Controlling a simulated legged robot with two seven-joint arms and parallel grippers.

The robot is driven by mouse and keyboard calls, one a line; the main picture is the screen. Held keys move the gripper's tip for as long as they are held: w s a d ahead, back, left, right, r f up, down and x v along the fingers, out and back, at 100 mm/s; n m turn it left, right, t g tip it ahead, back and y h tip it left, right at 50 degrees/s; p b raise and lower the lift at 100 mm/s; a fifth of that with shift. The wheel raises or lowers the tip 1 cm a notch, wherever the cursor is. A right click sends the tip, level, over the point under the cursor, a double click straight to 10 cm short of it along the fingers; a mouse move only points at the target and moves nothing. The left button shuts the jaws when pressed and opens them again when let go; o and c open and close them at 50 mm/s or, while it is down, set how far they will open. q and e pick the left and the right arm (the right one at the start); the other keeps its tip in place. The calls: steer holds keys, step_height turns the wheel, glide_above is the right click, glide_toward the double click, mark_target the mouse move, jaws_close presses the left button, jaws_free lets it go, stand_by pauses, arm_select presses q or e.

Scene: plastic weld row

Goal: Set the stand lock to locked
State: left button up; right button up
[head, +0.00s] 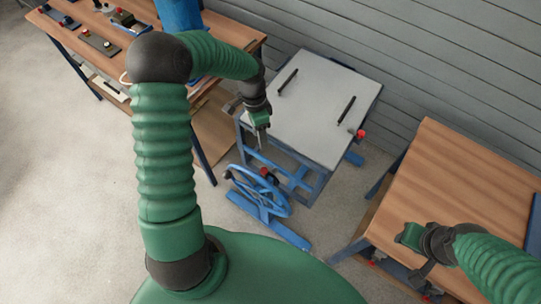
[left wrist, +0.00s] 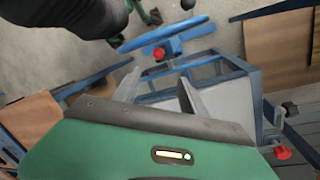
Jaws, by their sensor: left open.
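A blue stand (head: 308,183) carries a light grey top plate (head: 318,108) with two black bars. A blue handwheel (head: 284,192) is at its lower front. A red knob (head: 264,171) sits by the wheel and also shows in the left wrist view (left wrist: 159,54). Another red knob (head: 361,133) is at the plate's right corner, seen too in the left wrist view (left wrist: 283,152). I cannot tell which part is the stand lock. My left gripper (head: 261,143) is open and empty beside the plate's near left edge, above the wheel; its fingers (left wrist: 157,82) point toward the wheel-side knob, apparently without contact. My right gripper (head: 408,240) is over the right table; its jaws are unclear.
A wooden table (head: 465,185) stands at right, close to the stand. A wooden bench (head: 136,50) with small devices is at upper left. A grey slatted wall (head: 420,60) runs behind. Bare concrete floor (head: 75,190) is open at left.

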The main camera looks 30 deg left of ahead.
mark_target(264, 168)
arm_select(q)
steer(key=d+f, duration=0.1)
steer(key=f, duration=0.4)
steer(key=s+f, duration=0.1)
steer(key=f, duration=0.4)
steer(key=s+d+f, duration=0.1)
steer(key=f, duration=0.5)
steer(key=shift+s+d, duration=0.2)
steer(key=shift+d, duration=0.1)
steer(key=shift+c, duration=0.4)
jaws_close()
